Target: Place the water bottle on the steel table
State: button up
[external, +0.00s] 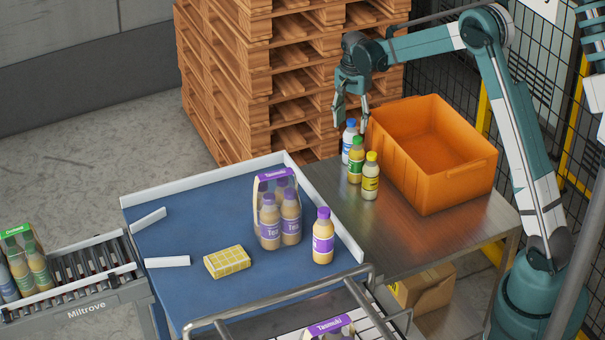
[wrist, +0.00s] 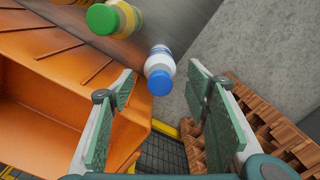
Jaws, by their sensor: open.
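The water bottle (external: 348,143), white with a blue cap, stands upright on the steel table (external: 400,240), near its back edge beside a green-capped bottle. In the wrist view the water bottle (wrist: 160,67) shows its blue cap toward the camera, lying in line with the gap between the fingers. My gripper (external: 352,112) points down just above the bottle, its fingers apart on either side of the cap. In the wrist view my gripper (wrist: 163,88) is open and holds nothing. I cannot tell whether a finger touches the bottle.
Close by on the table stand the green-capped bottle (external: 356,160), a yellow-capped bottle (external: 370,177) and an orange crate (external: 447,190). Pallets (external: 225,90) are stacked behind. A blue-topped table (external: 180,230) holds a tea pack, a tea bottle and a yellow sponge. The steel table's front is clear.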

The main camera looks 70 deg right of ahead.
jog(key=shift+r, duration=0.1)
jog(key=s+a+r+n+t, duration=0.1)
jog(key=s+a+r+n, duration=0.2)
jog(key=a+r, duration=0.6)
jog(key=s+a+r+n+t+h, duration=0.1)
jog(key=s+a+r+n, duration=0.2)
jog(key=a, duration=0.9)
jog(key=s+a+r+n+t, duration=0.15)
jog(key=a+r+n, duration=0.25)
jog(key=a+r, duration=0.55)
jog(key=s+a+f+n+t, duration=0.1)
jog(key=s+a+n, duration=0.4)
jog(key=s+a, duration=0.6)
jog(key=s+a+f+n+t+y, duration=0.1)
jog(key=s+a+n, duration=0.4)
jog(key=s+a, duration=0.7)
jog(key=shift+s+a+f+n+t, duration=0.3)
jog(key=shift+a+f+t, duration=0.4)
jog(key=shift+a+t, duration=0.15)
